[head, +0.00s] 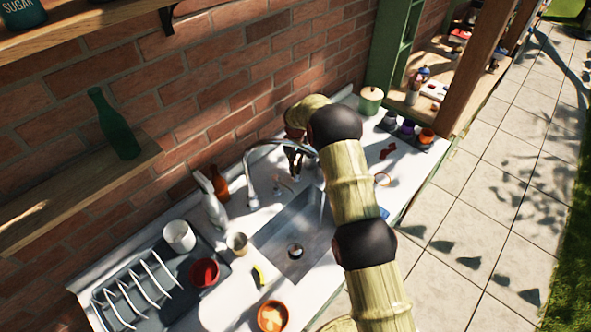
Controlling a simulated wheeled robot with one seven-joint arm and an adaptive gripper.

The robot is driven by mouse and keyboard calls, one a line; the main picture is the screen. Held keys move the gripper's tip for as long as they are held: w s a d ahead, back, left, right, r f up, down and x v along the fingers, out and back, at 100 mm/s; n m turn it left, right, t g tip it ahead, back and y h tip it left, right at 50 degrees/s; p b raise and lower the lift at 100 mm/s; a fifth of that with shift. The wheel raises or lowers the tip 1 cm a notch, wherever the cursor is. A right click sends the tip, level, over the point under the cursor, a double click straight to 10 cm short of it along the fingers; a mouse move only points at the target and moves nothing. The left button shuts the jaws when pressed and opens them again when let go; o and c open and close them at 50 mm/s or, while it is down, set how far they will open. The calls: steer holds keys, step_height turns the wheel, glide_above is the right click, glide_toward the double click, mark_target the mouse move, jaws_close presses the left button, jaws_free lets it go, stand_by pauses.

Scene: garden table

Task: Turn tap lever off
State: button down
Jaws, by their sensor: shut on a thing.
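The chrome tap (258,160) stands at the back of the sink (290,238), its spout arching to the right over the basin. My gripper (293,163) is at the tap, just behind the arched spout, pointing down. It is small and partly in shadow in this view. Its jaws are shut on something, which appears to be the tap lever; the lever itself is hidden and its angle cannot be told. A thin pale streak hangs below the spout's end beside my arm; I cannot tell for sure whether it is running water.
A white bottle (211,203) and a brown bottle (220,186) stand left of the tap. A dish rack (135,285), red bowl (205,272) and orange bowl (272,316) are at lower left. A green pot (370,102) stands behind my arm. The brick wall is close behind.

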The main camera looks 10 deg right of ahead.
steer(key=m+b, duration=0.2)
steer(key=m, duration=0.1)
steer(key=shift+w+a+f+m, duration=0.1)
steer(key=shift+a+m, duration=0.05)
steer(key=shift+m, duration=0.15)
steer(key=shift+w+a+m+b, duration=0.15)
steer(key=shift+m+b, duration=0.85)
steer(key=shift+m, duration=1)
steer(key=c, duration=2.1)
jaws_free()
steer(key=shift+o, duration=0.6)
step_height(320, 180, up, 12)
